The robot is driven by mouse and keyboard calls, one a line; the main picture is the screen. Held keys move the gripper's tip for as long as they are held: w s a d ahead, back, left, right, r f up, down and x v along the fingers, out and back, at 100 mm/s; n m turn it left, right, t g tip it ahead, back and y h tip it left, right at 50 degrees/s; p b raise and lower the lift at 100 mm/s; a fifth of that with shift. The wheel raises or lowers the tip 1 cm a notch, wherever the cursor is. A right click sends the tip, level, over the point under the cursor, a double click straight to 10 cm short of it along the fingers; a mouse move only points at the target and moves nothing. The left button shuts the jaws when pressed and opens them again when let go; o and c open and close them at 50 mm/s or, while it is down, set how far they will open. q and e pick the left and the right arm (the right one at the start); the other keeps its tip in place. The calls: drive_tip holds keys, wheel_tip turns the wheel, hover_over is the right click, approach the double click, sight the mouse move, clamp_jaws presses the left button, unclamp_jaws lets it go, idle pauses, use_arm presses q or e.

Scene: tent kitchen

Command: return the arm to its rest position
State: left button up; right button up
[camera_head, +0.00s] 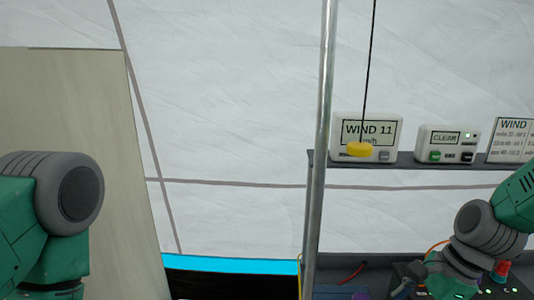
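My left arm (55,215), green with a dark grey joint, comes in at the left edge. Its gripper is out of the picture. My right arm (485,230) comes in from the right edge and bends down in front of the dark equipment at the lower right. Its gripper does not show, so I cannot see whether either hand holds anything.
A metal pole (319,140) stands upright at centre right. A yellow disc (359,149) hangs on a dark cord before a "WIND 11" display (384,152). A "CLEAR" unit (447,151) shares its shelf (405,165). A pale panel (85,110) stands at left.

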drive_tip(key=s+f+n+h+b, duration=0.1)
drive_tip(key=s+f+n+b, duration=0.2)
drive_tip(key=s+f+n, duration=0.3)
drive_tip(key=s+d+f+n+h+b, duration=0.1)
drive_tip(key=s+f+n, duration=0.5)
drive_tip(key=f, duration=0.8)
drive_tip(key=s+f+n+h+b, duration=0.2)
drive_tip(key=s+f+n+b, duration=0.3)
drive_tip(key=s+f+n, duration=0.2)
wheel_tip(320, 180, down, 4)
drive_tip(key=shift+s+d+f+b, duration=0.1)
drive_tip(key=shift+s+d+b, duration=0.3)
drive_tip(key=shift+s, duration=0.55)
